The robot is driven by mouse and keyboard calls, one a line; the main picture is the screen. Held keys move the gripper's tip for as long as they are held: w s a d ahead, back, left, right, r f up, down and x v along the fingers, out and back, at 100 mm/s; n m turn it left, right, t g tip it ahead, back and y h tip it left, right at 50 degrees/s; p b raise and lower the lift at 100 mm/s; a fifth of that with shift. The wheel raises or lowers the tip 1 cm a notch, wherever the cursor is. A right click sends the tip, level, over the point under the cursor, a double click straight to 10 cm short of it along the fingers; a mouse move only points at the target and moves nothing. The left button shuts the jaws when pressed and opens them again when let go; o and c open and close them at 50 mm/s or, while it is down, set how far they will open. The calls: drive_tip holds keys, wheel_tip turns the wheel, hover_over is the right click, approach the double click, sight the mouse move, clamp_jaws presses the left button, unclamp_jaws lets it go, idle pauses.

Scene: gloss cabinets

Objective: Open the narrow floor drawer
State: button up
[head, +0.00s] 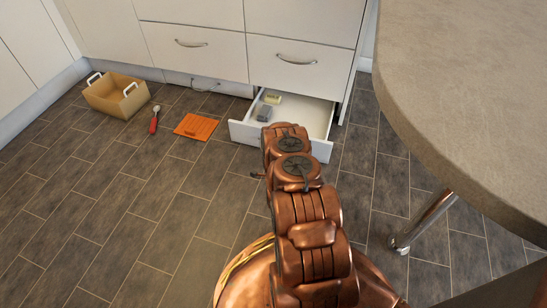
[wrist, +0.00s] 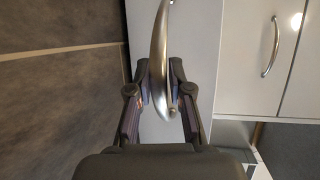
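The white narrow floor drawer (head: 280,137) stands pulled out at the foot of the cabinets in the head view, with a few small items inside. In the wrist view its white front (wrist: 195,50) fills the middle, with a curved metal handle (wrist: 158,50) across it. My gripper (wrist: 161,92) has one finger on each side of the handle, close against it, and appears shut on it. In the head view my copper arm hides the gripper and the drawer's handle.
A closed low drawer (head: 225,88) with a handle is left of the open one. A cardboard box (head: 112,103), a red-handled tool (head: 154,121) and an orange board (head: 196,127) lie on the tiles. A round-edged table (head: 470,80) with a metal leg (head: 425,220) stands right.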

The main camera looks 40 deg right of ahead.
drive_tip(key=shift+o, duration=1.3)
drive_tip(key=shift+w+a, duration=0.15)
drive_tip(key=shift+v, duration=3.8)
drive_tip(key=shift+w, duration=0.1)
